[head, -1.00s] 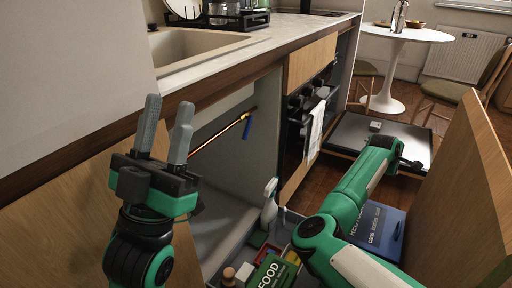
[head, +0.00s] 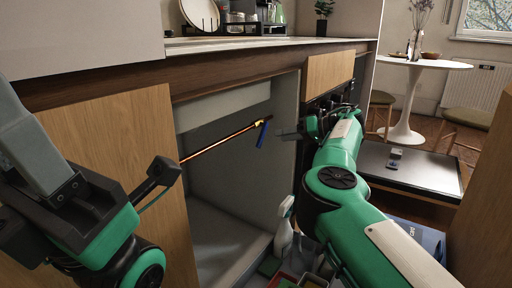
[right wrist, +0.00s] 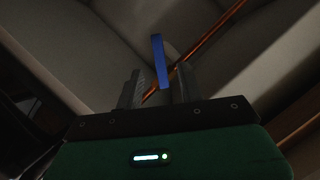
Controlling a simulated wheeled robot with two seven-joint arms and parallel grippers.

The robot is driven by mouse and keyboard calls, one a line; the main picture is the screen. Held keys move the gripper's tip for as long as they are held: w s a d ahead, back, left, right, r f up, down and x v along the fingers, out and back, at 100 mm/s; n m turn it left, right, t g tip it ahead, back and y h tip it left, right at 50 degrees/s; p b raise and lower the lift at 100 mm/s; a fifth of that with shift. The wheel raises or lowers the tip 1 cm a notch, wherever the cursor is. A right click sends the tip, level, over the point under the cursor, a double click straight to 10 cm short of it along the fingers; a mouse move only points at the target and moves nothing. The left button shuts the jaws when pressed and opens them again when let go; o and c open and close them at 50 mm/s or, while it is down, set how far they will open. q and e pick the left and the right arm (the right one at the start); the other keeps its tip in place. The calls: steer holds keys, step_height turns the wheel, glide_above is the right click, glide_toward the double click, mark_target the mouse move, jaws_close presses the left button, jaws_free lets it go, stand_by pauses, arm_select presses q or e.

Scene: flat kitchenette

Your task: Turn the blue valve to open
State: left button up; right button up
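The blue valve handle (head: 262,133) sits at the right end of a copper pipe (head: 215,146) inside the open cabinet under the sink, tilted down from the pipe. My right gripper (head: 287,134) is just right of the handle in the head view, its fingers towards it. In the right wrist view the handle (right wrist: 160,62) shows ahead, between the lines of the two spread fingers (right wrist: 157,90); contact cannot be told.
A white spray bottle (head: 283,228) stands on the lower right of the cabinet opening, near bins (head: 285,280). The oven door (head: 410,170) hangs open at right, with a small object on it. A wooden door (head: 480,190) bounds the right side. The counter (head: 250,42) is above.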

mark_target(262, 139)
steer(key=b+x, duration=0.5)
steer(key=x, duration=0.4)
steer(key=shift+w+a+f, duration=0.2)
steer(key=shift+f, duration=0.1)
steer(key=shift+w+a+f, duration=0.1)
steer(key=shift+w+a, duration=0.1)
steer(key=shift+a, duration=0.35)
steer(key=shift+c, duration=0.5)
jaws_close()
